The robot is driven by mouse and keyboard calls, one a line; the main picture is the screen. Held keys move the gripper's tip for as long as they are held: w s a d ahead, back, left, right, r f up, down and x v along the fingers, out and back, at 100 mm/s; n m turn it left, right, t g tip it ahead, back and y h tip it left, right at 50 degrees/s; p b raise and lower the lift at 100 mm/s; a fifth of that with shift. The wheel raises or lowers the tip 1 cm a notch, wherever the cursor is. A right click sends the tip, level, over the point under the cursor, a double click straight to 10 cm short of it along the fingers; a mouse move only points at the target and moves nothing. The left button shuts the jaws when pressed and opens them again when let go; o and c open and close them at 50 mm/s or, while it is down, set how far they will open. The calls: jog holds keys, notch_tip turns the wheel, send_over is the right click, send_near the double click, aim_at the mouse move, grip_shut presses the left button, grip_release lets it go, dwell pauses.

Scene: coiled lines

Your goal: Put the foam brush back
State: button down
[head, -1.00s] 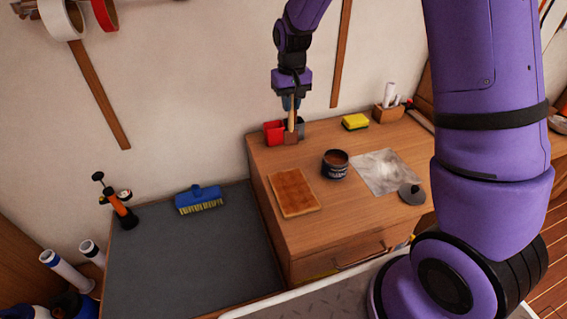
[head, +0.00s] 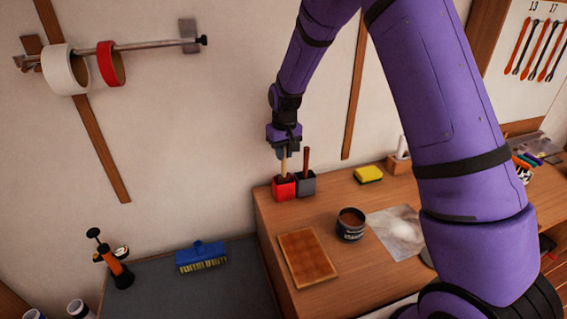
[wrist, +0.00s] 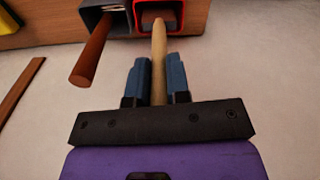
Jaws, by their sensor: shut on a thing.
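The foam brush (head: 284,170) has a pale wooden handle and stands roughly upright in my gripper (head: 284,154). My gripper is shut on its handle, above the red cup (head: 284,190). The brush's lower end is inside the red cup in the head view. In the wrist view the handle (wrist: 159,60) runs between the blue fingers (wrist: 157,82) into the red cup's mouth (wrist: 138,20), where some brown of the head shows. Whether the head touches the bottom is hidden. The grey cup (head: 306,184) beside it holds a dark reddish-brown handle (head: 306,158).
On the wooden cabinet top stand a yellow sponge (head: 368,174), an open dark tin (head: 351,224), a brown slab (head: 306,257) and a pale sheet (head: 395,235). A blue brush (head: 202,256) and an orange pump tool (head: 116,262) are on the lower grey surface. The wall is close behind the cups.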

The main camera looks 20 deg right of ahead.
aim_at(283, 174)
jog(key=shift+f, duration=1.9)
jog(key=c, duration=1.1)
grip_release()
